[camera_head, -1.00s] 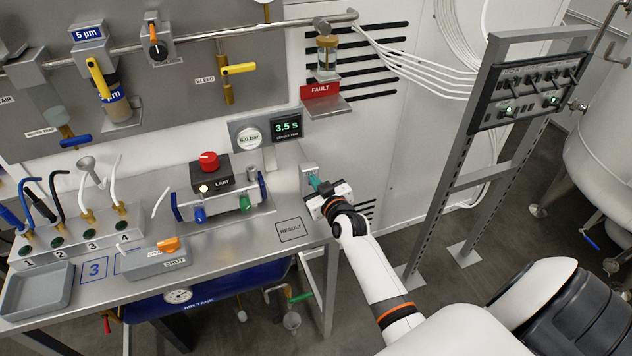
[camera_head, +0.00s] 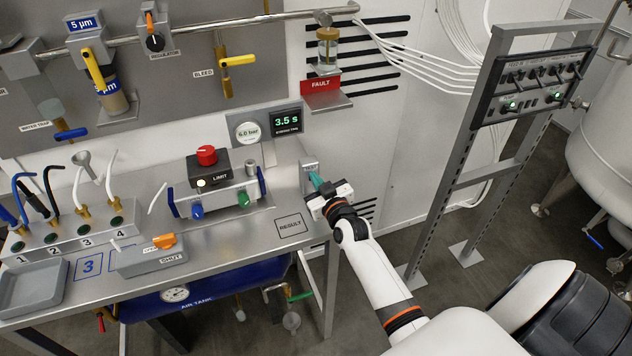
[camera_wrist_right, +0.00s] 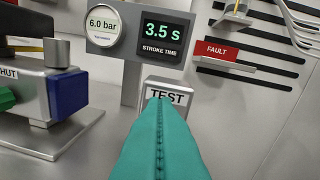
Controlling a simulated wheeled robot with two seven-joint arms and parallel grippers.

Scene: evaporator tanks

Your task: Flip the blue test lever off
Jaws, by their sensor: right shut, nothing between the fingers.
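The grey TEST box (camera_head: 309,171) stands at the right end of the steel bench, and its label shows in the right wrist view (camera_wrist_right: 166,93). I cannot make out the blue test lever in either view; my fingers cover the front of the box. My right gripper (camera_head: 319,182) is shut and empty, with its teal fingers pointing at the box. My left gripper is not in view.
A gauge (camera_head: 248,132) and a stroke time display (camera_head: 287,121) reading 3.5 s stand behind the bench. The valve actuator with the LIMIT box (camera_head: 209,172) is left of the gripper. A red FAULT sign (camera_head: 321,86) hangs above. A switch rack (camera_head: 528,82) stands right.

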